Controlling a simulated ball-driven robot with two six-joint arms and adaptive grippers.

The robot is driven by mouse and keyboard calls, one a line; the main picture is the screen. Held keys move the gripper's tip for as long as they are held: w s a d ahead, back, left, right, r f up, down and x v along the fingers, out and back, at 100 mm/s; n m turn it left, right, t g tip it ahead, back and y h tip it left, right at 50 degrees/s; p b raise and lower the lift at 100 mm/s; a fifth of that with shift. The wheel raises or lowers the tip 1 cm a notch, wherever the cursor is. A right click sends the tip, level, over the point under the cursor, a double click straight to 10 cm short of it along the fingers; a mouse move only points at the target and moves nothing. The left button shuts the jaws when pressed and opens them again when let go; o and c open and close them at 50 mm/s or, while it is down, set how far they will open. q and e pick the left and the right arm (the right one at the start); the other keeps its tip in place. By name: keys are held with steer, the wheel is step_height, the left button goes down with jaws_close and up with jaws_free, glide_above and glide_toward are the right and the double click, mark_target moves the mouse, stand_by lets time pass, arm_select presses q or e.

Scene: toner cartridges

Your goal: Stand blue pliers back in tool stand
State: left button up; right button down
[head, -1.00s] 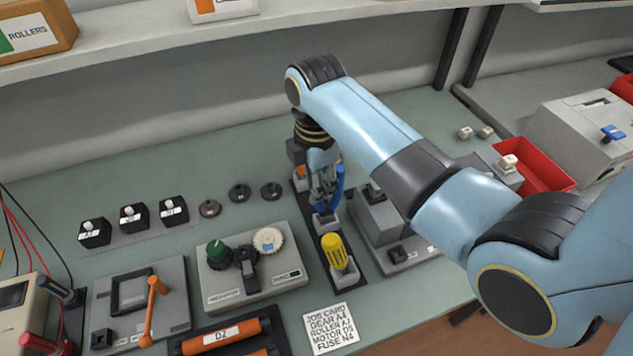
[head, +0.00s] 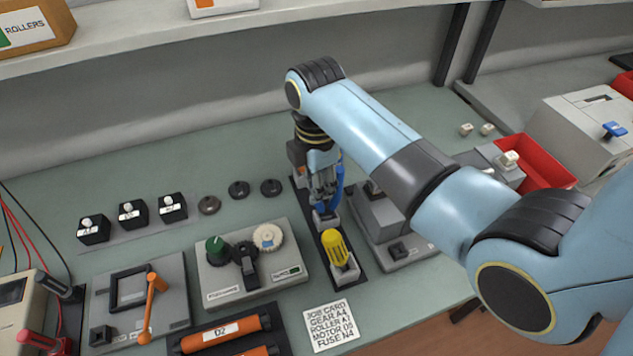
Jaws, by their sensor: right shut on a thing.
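The blue pliers (head: 339,184) stand roughly upright at my right gripper, with one blue handle showing; the rest is hidden behind the fingers. My right gripper (head: 325,203) points down and is shut on the pliers, right over the tool stand. The tool stand is a dark strip (head: 347,259) with grey sockets; a yellow-handled tool (head: 337,249) stands in its front socket. The pliers' lower end is at or just above the middle socket (head: 326,219); I cannot tell how deep it sits. My left gripper is not in view.
A grey device with a green knob (head: 251,266) stands left of the stand, and a grey machine (head: 384,222) stands close on its right. A job card (head: 331,325) lies in front. A red bin (head: 536,165) is at the right. Bench behind the stand is clear.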

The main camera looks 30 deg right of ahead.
steer(key=c, duration=1.1)
jaws_free()
steer(key=shift+c, duration=0.2)
step_height(320, 180, up, 12)
